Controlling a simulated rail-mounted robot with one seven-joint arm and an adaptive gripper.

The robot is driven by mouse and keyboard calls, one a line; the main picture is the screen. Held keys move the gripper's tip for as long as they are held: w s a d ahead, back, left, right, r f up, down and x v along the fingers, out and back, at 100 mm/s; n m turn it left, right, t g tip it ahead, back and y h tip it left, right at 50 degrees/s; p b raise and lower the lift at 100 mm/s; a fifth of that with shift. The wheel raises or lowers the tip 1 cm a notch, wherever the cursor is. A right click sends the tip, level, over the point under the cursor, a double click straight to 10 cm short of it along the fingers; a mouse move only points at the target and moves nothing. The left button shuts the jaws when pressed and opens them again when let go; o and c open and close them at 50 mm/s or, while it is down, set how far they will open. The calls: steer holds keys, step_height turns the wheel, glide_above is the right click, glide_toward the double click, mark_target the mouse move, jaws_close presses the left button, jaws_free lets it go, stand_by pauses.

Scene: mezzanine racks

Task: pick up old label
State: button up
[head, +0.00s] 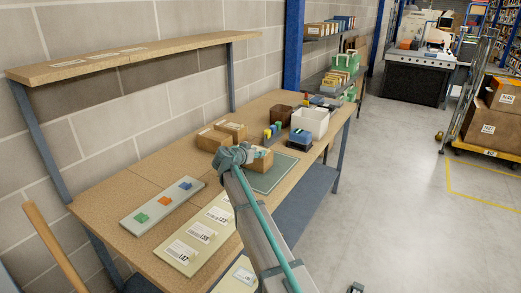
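No label in view is marked as old. A cardboard box (263,163) with a pale patch on top sits on the green mat (277,175) on the workbench. A flat board (183,266) at the bench's front edge bears several white printed labels, one of them a label (201,232) near its middle. My arm rises from the bottom of the picture to a teal end (235,157) beside the box, partly covering it. The gripper's fingers are too small to make out there. I cannot tell whether they touch the box.
A grey tray (163,205) with green, orange and blue pieces lies on the bench's left. Two brown boxes (214,139), a white bin (309,122) and small coloured items stand behind the mat. A raised shelf (130,56) overhangs the back.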

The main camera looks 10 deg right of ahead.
mark_target(266, 149)
steer(key=p+x, duration=0.1)
steer(key=x, duration=0.2)
steer(key=p+x, duration=0.2)
steer(key=x, duration=0.2)
steer(key=shift+w+d+r, duration=0.1)
steer(key=shift+d+r, duration=0.05)
steer(key=shift+d, duration=0.15)
steer(key=shift+w+d, duration=0.15)
jaws_close()
